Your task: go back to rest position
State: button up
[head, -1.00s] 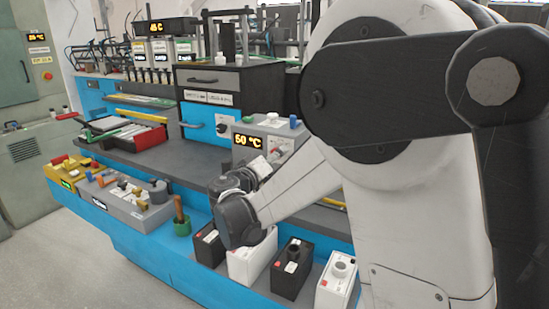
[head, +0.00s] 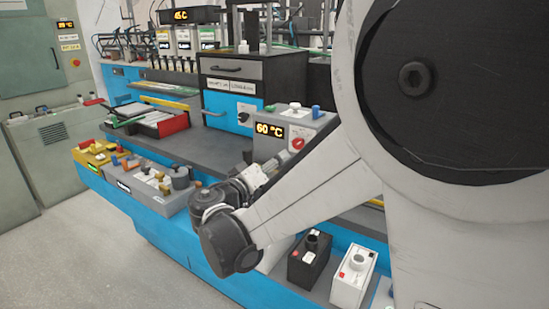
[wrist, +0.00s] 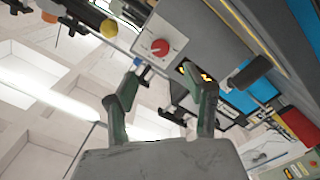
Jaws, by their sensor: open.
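My gripper (wrist: 162,80) shows at the bottom middle of the wrist view. Its two dark fingers stand apart with nothing between them. Beyond the fingertips is a grey box with a red knob (wrist: 160,47), seen tilted; I cannot judge the gap to it. In the head view my arm reaches down from the right and bends over the front of the blue bench. Its wrist end is in front of the grey box with the 60 °C display (head: 270,130). The fingers are not clear there.
A black battery (head: 308,260) and a white battery (head: 353,276) stand on the low shelf below my arm; others are partly hidden. A grey block with knobs (head: 150,185) is to the left. Open floor (head: 90,255) lies at lower left.

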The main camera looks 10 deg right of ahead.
dwell(0.3)
jog(key=s+d+r+g+y+p, duration=0.2)
jog(key=s+d+g+y+p, duration=0.3)
jog(key=s+d, duration=0.65)
jog(key=s+a+y+p, duration=0.1)
jog(key=s+y+p, duration=0.1)
jog(key=s, duration=0.7)
jog(key=s+a+g+y+p, duration=0.1)
jog(key=s+a+y+p, duration=0.1)
jog(key=s+y, duration=0.3)
jog(key=s+r+p, duration=0.1)
jog(key=s, duration=0.2)
jog(key=shift+s, duration=0.35)
jog(key=shift+o, duration=0.3)
